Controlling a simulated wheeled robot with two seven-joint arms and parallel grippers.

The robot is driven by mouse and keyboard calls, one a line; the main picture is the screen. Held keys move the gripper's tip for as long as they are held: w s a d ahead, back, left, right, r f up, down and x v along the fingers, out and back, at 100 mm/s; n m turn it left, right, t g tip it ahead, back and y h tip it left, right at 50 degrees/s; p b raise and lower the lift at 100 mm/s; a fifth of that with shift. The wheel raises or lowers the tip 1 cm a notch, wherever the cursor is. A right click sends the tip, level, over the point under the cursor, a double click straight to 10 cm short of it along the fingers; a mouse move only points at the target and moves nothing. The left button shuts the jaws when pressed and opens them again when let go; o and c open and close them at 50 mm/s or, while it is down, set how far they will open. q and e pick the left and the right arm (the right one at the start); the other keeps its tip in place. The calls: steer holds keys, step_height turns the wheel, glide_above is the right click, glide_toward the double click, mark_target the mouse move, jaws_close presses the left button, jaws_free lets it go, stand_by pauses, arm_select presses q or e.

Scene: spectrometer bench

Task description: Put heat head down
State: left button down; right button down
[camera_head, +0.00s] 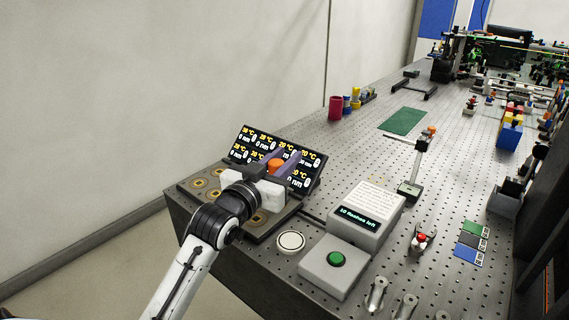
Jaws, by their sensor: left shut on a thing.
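My left gripper (275,170) is over the dark station at the near left corner of the bench, in front of its display panel (240,150). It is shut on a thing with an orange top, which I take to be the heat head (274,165). The gripper hides most of this thing, so I cannot tell whether its underside touches the station. The station's base (283,212) has several round gold-ringed spots (198,183), partly behind my gripper and arm. My right gripper is not in view.
Right of the station are a white disc (291,241), a box with a green button (337,259) and a sloped display box (366,213). A green mat (403,121) and a red cylinder (335,108) are farther back. Perforated bench top (360,150) lies clear between them.

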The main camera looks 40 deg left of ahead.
arm_select(q)
steer(key=shift+f, duration=0.9)
steer(key=c, duration=1.4)
jaws_free()
steer(key=shift+f, duration=0.2)
steer(key=shift+r, duration=0.3)
steer(key=s, duration=0.4)
steer(key=s+d, duration=0.1)
steer(key=s, duration=0.3)
steer(key=s+r, duration=0.1)
steer(key=s, duration=0.3)
steer(key=shift+d+b, duration=0.2)
steer(key=shift+b, duration=0.2)
steer(key=shift+w, duration=0.1)
